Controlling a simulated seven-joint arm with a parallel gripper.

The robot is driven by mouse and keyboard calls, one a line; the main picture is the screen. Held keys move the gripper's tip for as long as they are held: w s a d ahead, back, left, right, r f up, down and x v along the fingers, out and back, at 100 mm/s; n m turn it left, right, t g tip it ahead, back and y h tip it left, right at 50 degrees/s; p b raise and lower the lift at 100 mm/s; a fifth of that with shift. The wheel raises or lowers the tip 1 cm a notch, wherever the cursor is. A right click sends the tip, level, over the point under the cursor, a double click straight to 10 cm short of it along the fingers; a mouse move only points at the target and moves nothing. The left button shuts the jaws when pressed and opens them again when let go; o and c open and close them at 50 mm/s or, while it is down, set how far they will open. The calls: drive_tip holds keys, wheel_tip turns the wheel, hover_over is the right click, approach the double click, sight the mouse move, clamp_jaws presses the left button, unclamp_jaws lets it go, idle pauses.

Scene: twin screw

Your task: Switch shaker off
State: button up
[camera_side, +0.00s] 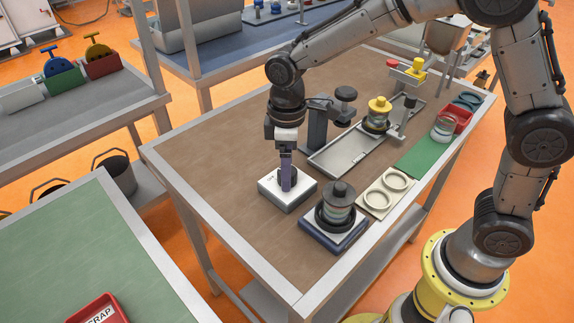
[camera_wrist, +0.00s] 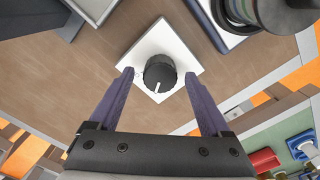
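A white control box (camera_side: 287,194) with a black round knob (camera_wrist: 160,73) stands on the brown bench. The knob's white pointer line points toward the bottom of the wrist view, and the box's small markings are too small to read. My gripper (camera_side: 286,168) points down over the box, its purple fingers partly hiding the knob in the side view. In the wrist view my gripper (camera_wrist: 158,74) is open, one finger on each side of the knob with gaps. The shaker (camera_side: 334,233), a blue-grey base carrying a dark-lidded stack of jars or sieves, stands right of the box.
A grey post stand (camera_side: 317,130) rises close behind my gripper. A grey tray (camera_side: 335,158), a beige plate with two rings (camera_side: 376,203) and a green mat (camera_side: 420,153) lie to the right. The bench left of the box is clear.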

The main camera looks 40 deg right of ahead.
wheel_tip(320, 180, up, 14)
idle(0.6)
drive_tip(key=shift+f, duration=0.1)
drive_tip(key=s+d+r+m+t, duration=0.3)
drive_tip(key=s+d+r, duration=0.4)
drive_tip(key=s+d, duration=0.25)
drive_tip(key=s+d+f+m+t, duration=0.2)
drive_tip(key=s+f+m, duration=0.3)
drive_tip(key=s+f, duration=0.4)
drive_tip(key=s+d, duration=0.1)
drive_tip(key=s, duration=0.1)
drive_tip(key=shift+s+t, duration=0.3)
drive_tip(key=shift+s, duration=0.05)
